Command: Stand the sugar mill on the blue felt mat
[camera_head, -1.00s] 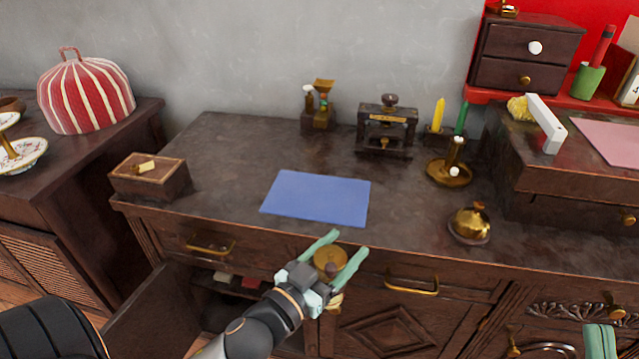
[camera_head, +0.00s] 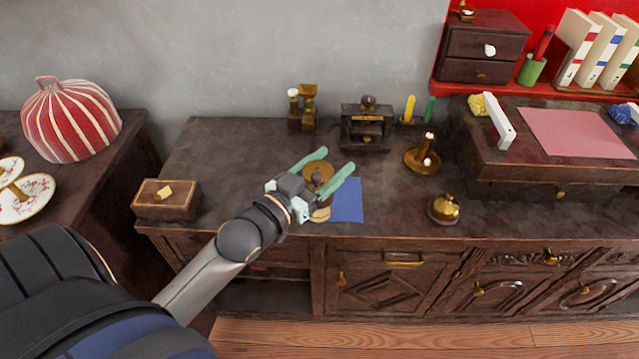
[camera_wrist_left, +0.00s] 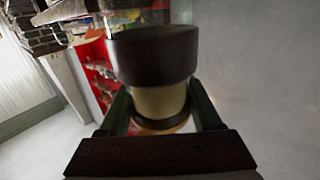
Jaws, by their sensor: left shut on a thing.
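The sugar mill (camera_head: 318,172), with a round brass top and a cream body, is held between the green fingers of my left gripper (camera_head: 336,160). In the left wrist view the mill (camera_wrist_left: 158,100) shows a wide dark end and a cream middle between the fingers. In the head view the mill and gripper overlap the left part of the blue felt mat (camera_head: 349,205) and hide much of it. Whether the mill touches the mat or is above it, I cannot tell. My right gripper is not in view.
On the dark cabinet top, a wooden box (camera_head: 166,198) is at the left and a brass bell (camera_head: 444,208) at the right. Behind the mat are a small grinder (camera_head: 303,108), a dark press (camera_head: 366,128) and a brass candlestick (camera_head: 423,158). The top around the mat is clear.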

